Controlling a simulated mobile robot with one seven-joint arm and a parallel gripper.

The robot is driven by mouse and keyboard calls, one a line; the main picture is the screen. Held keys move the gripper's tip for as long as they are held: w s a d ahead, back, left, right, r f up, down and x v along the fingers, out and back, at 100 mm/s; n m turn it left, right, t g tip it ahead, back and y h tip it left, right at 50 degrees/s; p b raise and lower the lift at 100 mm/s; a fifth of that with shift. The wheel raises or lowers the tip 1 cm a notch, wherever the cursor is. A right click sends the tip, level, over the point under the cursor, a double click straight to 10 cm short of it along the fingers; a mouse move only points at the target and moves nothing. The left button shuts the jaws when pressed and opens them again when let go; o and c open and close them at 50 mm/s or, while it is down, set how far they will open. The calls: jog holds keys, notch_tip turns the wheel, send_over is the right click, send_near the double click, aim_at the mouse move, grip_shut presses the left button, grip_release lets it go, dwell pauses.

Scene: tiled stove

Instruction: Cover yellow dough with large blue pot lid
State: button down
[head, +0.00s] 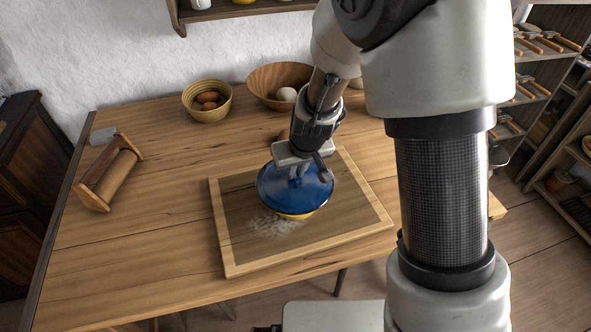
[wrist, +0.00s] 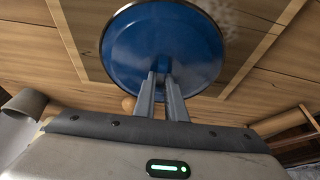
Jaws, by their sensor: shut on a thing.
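The large blue pot lid (head: 284,192) is over the wooden board in the middle of the table. It also fills the top of the wrist view (wrist: 150,42). A thin strip of the yellow dough (head: 297,216) shows below the lid's near edge; the rest is hidden under the lid. I cannot tell whether the lid's rim touches the board or rests on the dough. My gripper (head: 300,168) is above the lid, its two fingers (wrist: 162,90) shut on the lid at its middle.
The framed board (head: 356,222) carries scattered flour (head: 272,224) near the lid. A bowl of eggs (head: 190,100), a larger wooden bowl (head: 262,92) and a wooden rack with a roller (head: 92,197) stand farther back and left. The table's front left is clear.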

aim_at(295, 184)
jog(key=shift+f+b, duration=2.15)
jog(key=shift+f, duration=0.45)
jog(key=c, duration=1.7)
grip_release()
jog(key=shift+c, duration=0.2)
jog(key=shift+r, duration=0.1)
jog(key=p+v, duration=0.5)
jog(key=v, duration=1.2)
jog(key=shift+s+d+r, duration=0.1)
